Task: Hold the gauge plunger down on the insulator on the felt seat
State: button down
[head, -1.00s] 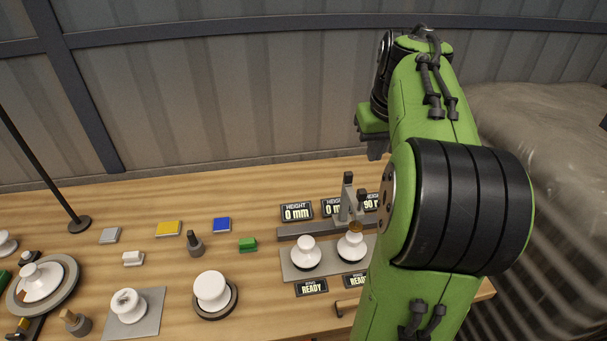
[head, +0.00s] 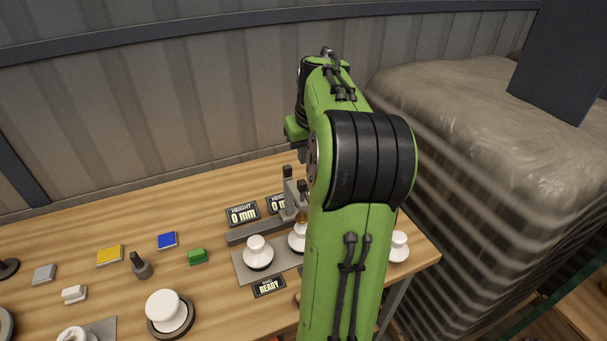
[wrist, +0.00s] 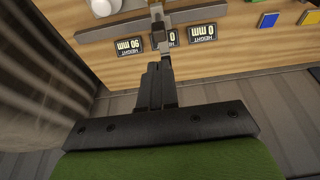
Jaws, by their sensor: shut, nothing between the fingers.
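Grey gauge posts (head: 288,188) rise from a rail behind the insulators, with a brown-tipped part above the middle insulator. White insulators stand in a row: one at the left (head: 257,246), one in the middle (head: 296,239) partly behind my arm, and one at the right (head: 399,243). I cannot tell for sure which seat is felt. My gripper (wrist: 154,86) is shut and empty, pointing at the gauge rail. In the wrist view a gauge post (wrist: 160,35) lies just beyond the fingertips; I cannot tell whether they touch. My arm hides much of the gauge row.
Height displays stand behind the rail, one reading 0 mm (head: 242,214) and one 90 mm (wrist: 129,46). A READY sign (head: 269,287) lies in front. Blue (head: 167,241), yellow (head: 110,255) and green (head: 198,256) blocks lie left. A covered stack (head: 440,130) stands right of the table.

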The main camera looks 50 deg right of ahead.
aim_at(302, 181)
jog(key=x, duration=0.4)
jog(key=s+x, duration=0.1)
jog(key=x, duration=0.1)
jog(key=shift+w+a+f, duration=0.1)
jog(key=shift+a+f, duration=0.15)
jog(key=shift+f, duration=0.1)
